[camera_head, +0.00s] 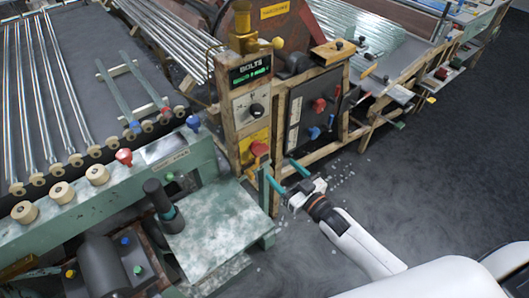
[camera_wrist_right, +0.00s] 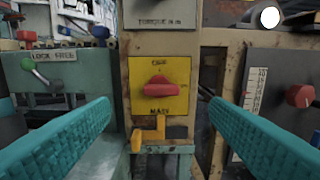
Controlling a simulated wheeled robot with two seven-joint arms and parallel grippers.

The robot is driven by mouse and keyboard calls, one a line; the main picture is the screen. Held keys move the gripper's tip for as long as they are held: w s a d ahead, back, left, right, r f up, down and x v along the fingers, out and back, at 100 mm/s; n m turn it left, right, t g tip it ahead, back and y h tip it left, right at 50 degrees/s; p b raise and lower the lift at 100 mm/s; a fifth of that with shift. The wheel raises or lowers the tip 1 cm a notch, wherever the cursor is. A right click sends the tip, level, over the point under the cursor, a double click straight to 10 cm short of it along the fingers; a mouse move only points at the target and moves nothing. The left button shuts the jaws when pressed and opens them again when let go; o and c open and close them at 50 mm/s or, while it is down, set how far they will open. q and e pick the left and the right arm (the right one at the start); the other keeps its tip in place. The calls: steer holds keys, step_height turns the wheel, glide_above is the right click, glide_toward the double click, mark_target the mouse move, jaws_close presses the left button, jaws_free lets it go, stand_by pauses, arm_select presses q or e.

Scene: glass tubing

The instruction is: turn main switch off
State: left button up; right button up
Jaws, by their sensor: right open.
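The main switch is a red knob (camera_wrist_right: 158,87) on a yellow plate (camera_wrist_right: 177,104) on the front of a worn tan post. Its handle lies roughly level across the plate. "MAIN" is printed below it; the small word above it is hard to read. In the head view the red knob (camera_head: 259,148) shows on the post. My right gripper (camera_head: 283,175) is open and empty, its teal fingers pointing at the post. In the right wrist view my gripper (camera_wrist_right: 160,106) has its fingers either side of the knob, apart from it. My left gripper is not in view.
A yellow bracket (camera_wrist_right: 150,134) sticks out just below the plate. A dark panel with a red knob (camera_wrist_right: 299,96) stands to the right. A green bench with a lever (camera_wrist_right: 46,78) is at the left. A black dial (camera_head: 257,110) sits above the switch.

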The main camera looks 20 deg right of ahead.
mark_target(263, 152)
steer(key=x, duration=0.9)
steer(key=shift+w+f, duration=0.2)
steer(key=shift+w, duration=0.2)
steer(key=shift+c, duration=0.3)
steer(key=c, duration=0.9)
